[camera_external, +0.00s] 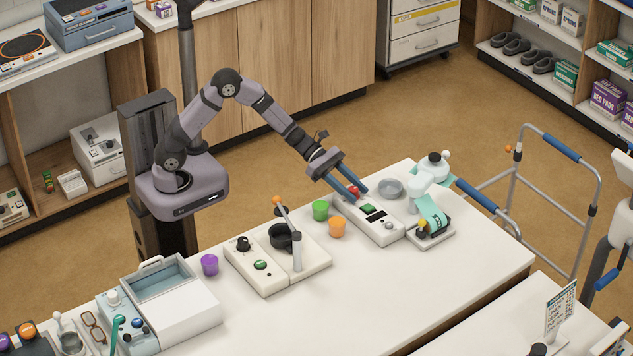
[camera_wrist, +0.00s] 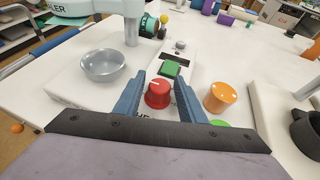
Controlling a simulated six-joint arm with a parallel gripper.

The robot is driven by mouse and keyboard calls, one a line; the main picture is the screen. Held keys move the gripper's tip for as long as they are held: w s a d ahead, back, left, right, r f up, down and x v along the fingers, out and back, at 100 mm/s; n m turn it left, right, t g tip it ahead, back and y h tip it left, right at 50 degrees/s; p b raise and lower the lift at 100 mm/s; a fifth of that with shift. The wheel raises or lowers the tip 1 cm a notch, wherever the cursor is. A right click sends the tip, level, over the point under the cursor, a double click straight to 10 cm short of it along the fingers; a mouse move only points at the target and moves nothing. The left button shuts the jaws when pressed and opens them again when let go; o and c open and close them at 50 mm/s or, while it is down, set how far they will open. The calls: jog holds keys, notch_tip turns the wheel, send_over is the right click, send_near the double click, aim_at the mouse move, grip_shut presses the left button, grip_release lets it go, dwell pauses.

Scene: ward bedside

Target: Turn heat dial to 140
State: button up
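A red dial (camera_wrist: 158,94) with a pale pointer line stands at the near end of a long white control unit (camera_wrist: 178,110). The unit (camera_external: 395,238) also has a green button (camera_wrist: 170,69), a dark display and a small grey knob (camera_wrist: 180,45). My gripper (camera_wrist: 159,82) is open, with one blue finger on each side of the red dial. Narrow gaps seem to show between dial and fingers. In the external view my gripper (camera_external: 355,193) reaches down to the dial (camera_external: 354,189), partly hiding it. Lettering beside the dial is partly covered; no scale numbers are readable.
A grey metal bowl (camera_external: 390,187) and a white-and-teal device (camera_external: 432,205) stand close beside the unit. Orange (camera_external: 337,227) and green (camera_external: 320,210) cups stand on the other side. A stirrer unit with a black pot (camera_external: 280,239) is farther left. The table's front right is clear.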

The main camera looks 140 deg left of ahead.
jog(key=c, duration=0.7)
jog(key=shift+m+h+p, duration=0.3)
jog(key=shift+m+h, duration=0.1)
jog(key=shift+h, duration=0.1)
jog(key=shift+a+r+m+h+p, duration=0.1)
jog(key=shift+m+h+p, duration=0.45)
jog(key=shift+m+h, duration=0.55)
jog(key=m+h, duration=0.2)
jog(key=h, duration=0.1)
jog(key=shift+m+p, duration=0.3)
jog(key=shift+m+g+h, duration=0.5)
jog(key=shift+m+h, duration=0.8)
jog(key=shift+h, duration=0.4)
jog(key=shift+m+g+h+b, duration=0.65)
jog(key=shift+m+g+h, duration=0.05)
jog(key=shift+m+h, duration=0.4)
jog(key=o, duration=1.1)
jog(key=shift+c, duration=0.2)
